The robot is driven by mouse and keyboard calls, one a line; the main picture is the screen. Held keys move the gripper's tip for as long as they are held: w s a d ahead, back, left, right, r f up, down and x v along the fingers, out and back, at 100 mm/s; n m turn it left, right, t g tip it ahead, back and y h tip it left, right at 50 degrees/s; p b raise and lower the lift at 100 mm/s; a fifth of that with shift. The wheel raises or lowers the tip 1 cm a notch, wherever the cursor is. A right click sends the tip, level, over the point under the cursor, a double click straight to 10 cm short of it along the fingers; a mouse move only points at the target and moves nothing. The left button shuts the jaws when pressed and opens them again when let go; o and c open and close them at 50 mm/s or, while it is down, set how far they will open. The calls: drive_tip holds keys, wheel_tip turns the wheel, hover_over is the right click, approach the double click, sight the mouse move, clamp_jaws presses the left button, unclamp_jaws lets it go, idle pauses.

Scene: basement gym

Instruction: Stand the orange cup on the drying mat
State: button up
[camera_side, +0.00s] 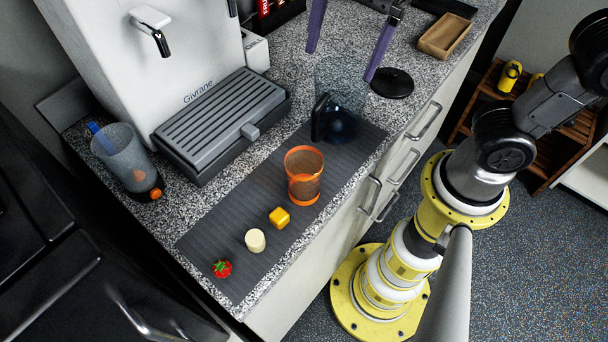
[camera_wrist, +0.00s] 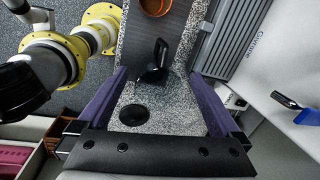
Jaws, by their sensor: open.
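The orange cup (camera_side: 304,176) is see-through orange and stands upright on the dark grey drying mat (camera_side: 220,228), near the mat's front edge. In the wrist view, part of the cup (camera_wrist: 157,7) shows at the top edge, on the mat (camera_wrist: 143,32). My gripper (camera_side: 340,66) has two purple fingers, spread wide with nothing between them. It is above the counter at the mat's far end, beyond the cup and apart from it. The gripper also shows in the wrist view (camera_wrist: 158,73).
A dark clear jug (camera_side: 338,118) with a black handle stands between cup and gripper.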

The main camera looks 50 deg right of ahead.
drive_tip(key=n+g, duration=0.1)
hover_over(304, 172)
wheel_tip(304, 172, down, 3)
drive_tip(key=s+a+f+n, duration=0.1)
drive_tip(key=s+a+f, duration=0.1)
drive_tip(key=shift+g+h, duration=0.4)
drive_tip(key=f, duration=1.3)
drive_tip(key=shift+w+f, duration=0.1)
drive_tip(key=shift+w, duration=0.1)
drive_tip(key=shift+c, duration=0.3)
drive_tip(key=c, duration=1.4)
